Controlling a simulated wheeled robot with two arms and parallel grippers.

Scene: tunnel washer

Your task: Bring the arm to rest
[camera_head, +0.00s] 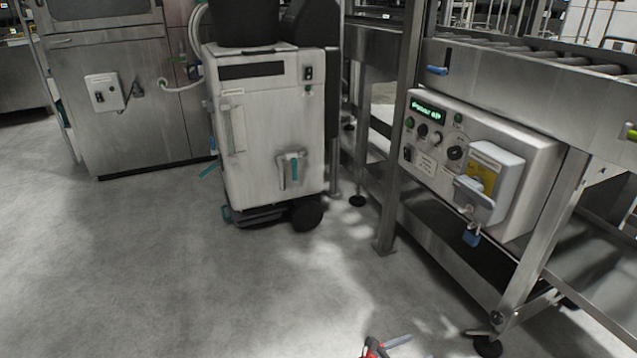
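A small red and black part with a grey finger-like tip (385,346) pokes in at the bottom edge, right of centre. It looks like the end of my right gripper, seen low over the floor and well apart from the machines. Most of it is cut off by the frame, so I cannot tell whether it is open or shut, and I see nothing held in it. My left gripper is not in view.
A control box (478,165) with a lit green display is fixed to the steel roller conveyor frame (520,62) at right. A white wheeled cabinet (265,130) stands at centre, a steel machine (120,90) behind left. The grey floor (190,270) is clear.

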